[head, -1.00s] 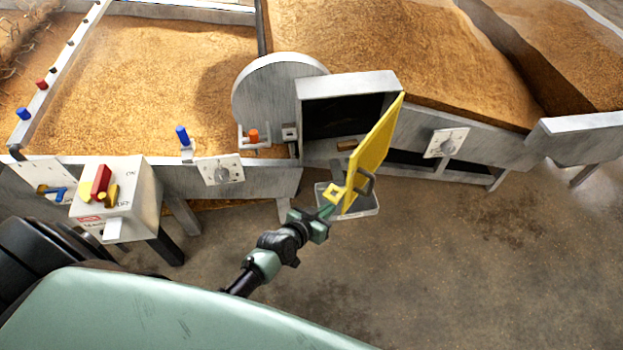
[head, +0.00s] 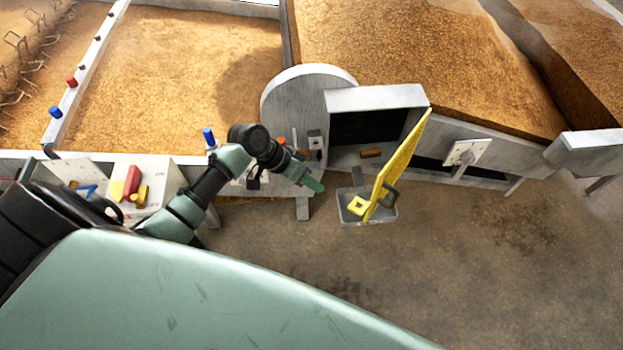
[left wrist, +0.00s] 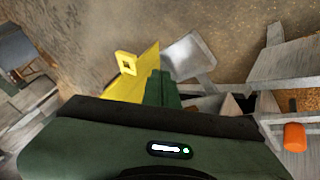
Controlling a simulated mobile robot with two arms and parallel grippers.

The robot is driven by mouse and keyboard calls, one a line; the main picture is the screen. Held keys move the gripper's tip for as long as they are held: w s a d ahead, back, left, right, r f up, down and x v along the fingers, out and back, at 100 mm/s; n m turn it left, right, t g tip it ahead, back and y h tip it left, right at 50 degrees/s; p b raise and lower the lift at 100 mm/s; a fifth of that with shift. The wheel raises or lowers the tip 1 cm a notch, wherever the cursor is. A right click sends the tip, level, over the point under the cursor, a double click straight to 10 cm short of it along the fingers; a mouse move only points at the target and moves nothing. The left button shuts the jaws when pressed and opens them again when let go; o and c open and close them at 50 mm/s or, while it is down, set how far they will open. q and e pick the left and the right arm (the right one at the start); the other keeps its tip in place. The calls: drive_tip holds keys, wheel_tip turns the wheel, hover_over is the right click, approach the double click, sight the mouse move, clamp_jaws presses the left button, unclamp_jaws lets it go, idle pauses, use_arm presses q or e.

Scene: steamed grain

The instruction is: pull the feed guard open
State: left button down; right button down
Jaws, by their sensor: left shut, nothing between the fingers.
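The feed guard (head: 402,155) is a yellow panel in the head view. It stands swung out from the front of a grey metal housing (head: 378,97), whose dark opening is exposed. A yellow square-holed tab (head: 357,205) and a dark handle sit low on the guard. The guard also shows in the left wrist view (left wrist: 127,88), with its tab at the top. My left gripper (head: 318,186) is shut and empty, left of the guard and apart from it in the head view. Its green fingers also show in the left wrist view (left wrist: 162,88). My right gripper is not in view.
A grey tray (head: 384,215) lies below the guard. Grain beds (head: 190,80) fill the back. An orange knob (left wrist: 294,137) shows in the left wrist view. The concrete floor (head: 480,260) is clear at front right.

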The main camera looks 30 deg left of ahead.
use_arm(q)
drive_tip(key=w+d+f+p, duration=0.1)
drive_tip(key=d+f+p, duration=0.1)
drive_tip(key=d+f, duration=0.2)
drive_tip(key=d, duration=0.3)
drive_tip(key=shift+f, duration=0.35)
